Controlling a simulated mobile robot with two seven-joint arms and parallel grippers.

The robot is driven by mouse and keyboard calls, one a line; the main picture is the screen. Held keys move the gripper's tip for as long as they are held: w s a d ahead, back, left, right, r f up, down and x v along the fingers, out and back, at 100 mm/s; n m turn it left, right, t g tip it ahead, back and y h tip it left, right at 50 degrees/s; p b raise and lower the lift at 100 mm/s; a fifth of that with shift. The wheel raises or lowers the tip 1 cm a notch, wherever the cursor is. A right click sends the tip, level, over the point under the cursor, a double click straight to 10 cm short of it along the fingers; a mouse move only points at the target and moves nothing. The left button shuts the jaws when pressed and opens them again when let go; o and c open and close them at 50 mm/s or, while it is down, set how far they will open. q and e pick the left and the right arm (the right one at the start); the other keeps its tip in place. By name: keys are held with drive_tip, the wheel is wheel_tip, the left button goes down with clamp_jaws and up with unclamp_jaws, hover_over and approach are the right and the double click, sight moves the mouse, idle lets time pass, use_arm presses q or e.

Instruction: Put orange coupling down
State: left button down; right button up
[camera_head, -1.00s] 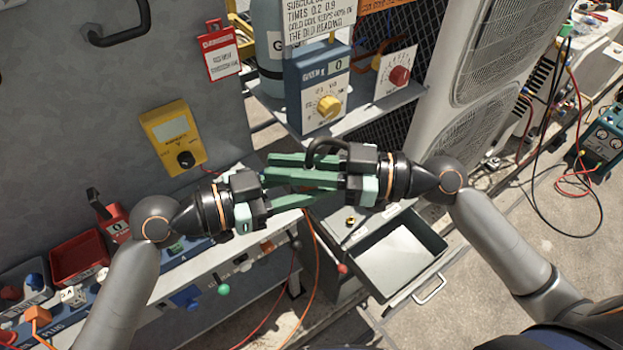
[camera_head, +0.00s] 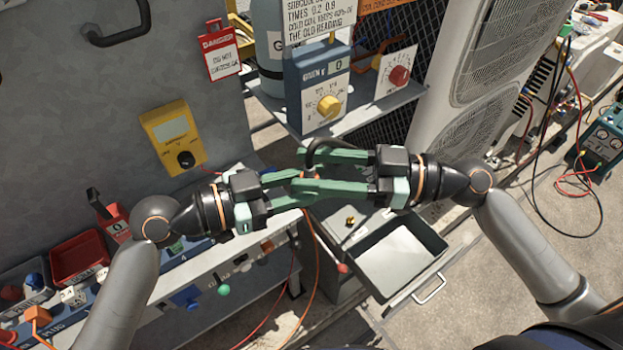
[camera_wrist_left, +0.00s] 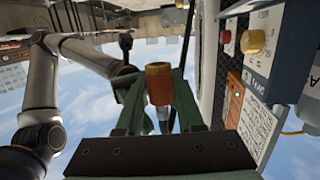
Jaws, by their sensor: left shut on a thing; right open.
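The orange coupling (camera_wrist_left: 159,83) is between the fingers of my left gripper in the left wrist view, with a pale metal stem below it. In the head view only a small orange bit (camera_head: 301,175) shows between the green fingers. My left gripper (camera_head: 307,186) is shut on the coupling, in mid-air in front of the shelf. My right gripper (camera_head: 299,172) is open, its fingertips still overlapping the left fingertips in the picture. A black curved hose (camera_head: 338,146) shows at the right fingers; its ends are hidden.
A grey drawer (camera_head: 434,242) stands open below right. A blue box with a yellow knob (camera_head: 328,106) and a red-knob panel (camera_head: 399,75) are on the shelf behind. A red tray (camera_head: 80,258) is at lower left. Condenser units (camera_head: 500,50) stand at right.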

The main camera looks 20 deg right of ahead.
drive_tip(key=v, duration=0.8)
wheel_tip(320, 180, down, 23)
drive_tip(key=w+d+m+t+h, duration=0.2)
drive_tip(key=d+m+t+h, duration=0.1)
drive_tip(key=m+h, duration=0.6)
use_arm(q)
drive_tip(key=w+a+r+n+t, duration=0.2)
drive_tip(key=w+a+n+t, duration=0.15)
drive_tip(key=a, duration=0.95)
drive_tip(key=s+a+f+n+t+y, duration=0.1)
drive_tip(key=a+f+t, duration=0.1)
drive_tip(key=a, duration=0.6)
drive_tip(key=s+a+f+n+t+y, duration=0.1)
drive_tip(key=a+f+t, duration=0.1)
drive_tip(key=a, duration=0.6)
drive_tip(key=shift+s+f+y, duration=0.25)
drive_tip(key=shift+f+y, duration=0.15)
drive_tip(key=shift+f, duration=0.05)
use_arm(e)
drive_tip(key=s+a+f+m+h, duration=0.2)
drive_tip(key=s+f+h, duration=0.3)
drive_tip(key=f, duration=0.8)
drive_tip(key=shift+s+a+m, duration=0.3)
drive_tip(key=shift+s+a, duration=0.35)
drive_tip(key=shift+s, duration=0.4)
